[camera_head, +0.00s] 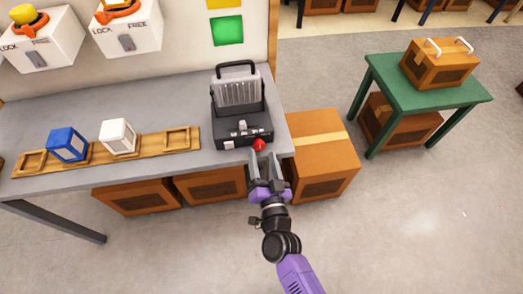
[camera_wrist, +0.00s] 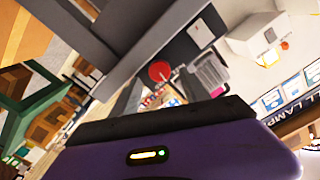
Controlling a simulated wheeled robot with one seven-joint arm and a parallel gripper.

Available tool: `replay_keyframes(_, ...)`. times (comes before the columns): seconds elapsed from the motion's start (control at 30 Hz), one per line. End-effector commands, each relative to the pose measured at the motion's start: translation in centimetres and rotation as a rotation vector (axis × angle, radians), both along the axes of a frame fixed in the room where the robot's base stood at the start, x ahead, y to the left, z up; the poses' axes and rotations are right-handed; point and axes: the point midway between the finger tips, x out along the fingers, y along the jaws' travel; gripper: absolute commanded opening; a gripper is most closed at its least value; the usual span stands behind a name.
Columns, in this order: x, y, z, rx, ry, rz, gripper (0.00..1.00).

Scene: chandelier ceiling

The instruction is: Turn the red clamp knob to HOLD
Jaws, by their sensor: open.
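The red clamp knob (camera_head: 259,145) sticks out from the front of a dark grey device (camera_head: 242,130) at the right end of the grey bench. My gripper (camera_head: 263,158) is open just in front of the knob, its fingers pointing at the device. The knob appears close to the fingertips; I cannot tell whether they touch it. In the wrist view the knob shows as a red disc (camera_wrist: 159,71) near the middle, beyond the grey fingers. Its HOLD marking and its turn angle cannot be read.
A wooden rack (camera_head: 180,140) with a blue block (camera_head: 67,145) and a white block (camera_head: 118,136) lies on the bench. White LOCK/FREE boxes (camera_head: 130,27) hang behind. A cardboard box (camera_head: 325,150) stands beside the bench's right end. A green table (camera_head: 425,90) stands farther right; floor between is clear.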

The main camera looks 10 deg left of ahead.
Motion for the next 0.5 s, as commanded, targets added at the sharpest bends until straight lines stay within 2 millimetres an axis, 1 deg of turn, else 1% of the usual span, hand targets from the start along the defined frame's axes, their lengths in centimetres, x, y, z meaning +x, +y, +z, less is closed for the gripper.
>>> replay_keyframes(0.03,-1.0,-0.3,-0.1,-0.001,0.003,0.0,0.54)
replay_keyframes(0.2,-3.4,-1.0,-0.2,0.0,0.004,0.0,0.54)
replay_keyframes(0.33,-4.5,-1.3,-0.1,0.0,0.002,0.0,0.54)
replay_keyframes(0.5,-4.8,-1.4,0.0,0.001,0.0,0.0,0.54)
